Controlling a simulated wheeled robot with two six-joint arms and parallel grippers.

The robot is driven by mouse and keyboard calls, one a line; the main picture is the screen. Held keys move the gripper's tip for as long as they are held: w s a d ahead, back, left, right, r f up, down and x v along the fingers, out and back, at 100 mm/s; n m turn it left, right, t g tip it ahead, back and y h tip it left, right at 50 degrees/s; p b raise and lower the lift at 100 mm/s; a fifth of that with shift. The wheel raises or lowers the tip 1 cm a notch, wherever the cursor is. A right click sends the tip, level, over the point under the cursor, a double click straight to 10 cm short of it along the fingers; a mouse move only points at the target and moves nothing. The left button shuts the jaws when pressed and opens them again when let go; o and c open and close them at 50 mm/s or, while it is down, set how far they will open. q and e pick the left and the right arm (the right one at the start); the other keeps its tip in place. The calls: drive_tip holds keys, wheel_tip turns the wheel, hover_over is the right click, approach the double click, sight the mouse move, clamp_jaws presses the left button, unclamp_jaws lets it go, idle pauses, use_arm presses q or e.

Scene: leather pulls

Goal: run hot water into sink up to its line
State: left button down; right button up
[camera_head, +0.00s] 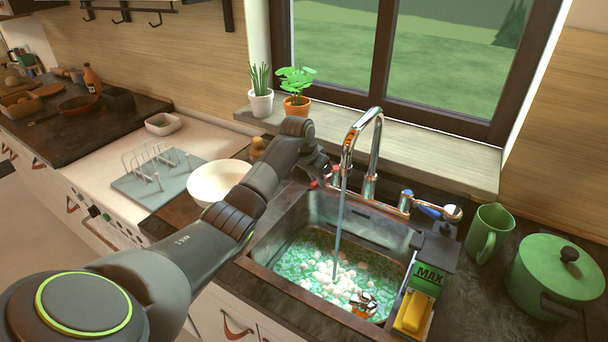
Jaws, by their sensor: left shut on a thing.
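The sink (262,252) holds greenish water (300,262) with white foam (335,282). A stream of water (338,225) runs from the chrome faucet (376,135) into it. My left arm reaches across the counter to the faucet's left side. My left gripper (325,178) is shut there, at what looks like the red-marked tap handle, mostly hidden by the gripper. A blue-marked tap (406,197) stands right of the faucet. My right gripper is out of view.
A white bowl (216,182) and a dish rack (150,182) are left of the sink. A green jug (489,232) and a green pot (553,275) stand at right. A yellow sponge (412,314) is at the front right corner. Two potted plants line the sill.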

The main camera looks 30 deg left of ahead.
use_arm(q)
drive_tip(key=shift+d+r+n, duration=0.1)
drive_tip(key=shift+d+n, duration=0.05)
drive_tip(key=shift+n, duration=0.15)
drive_tip(key=c, duration=1.4)
unclamp_jaws()
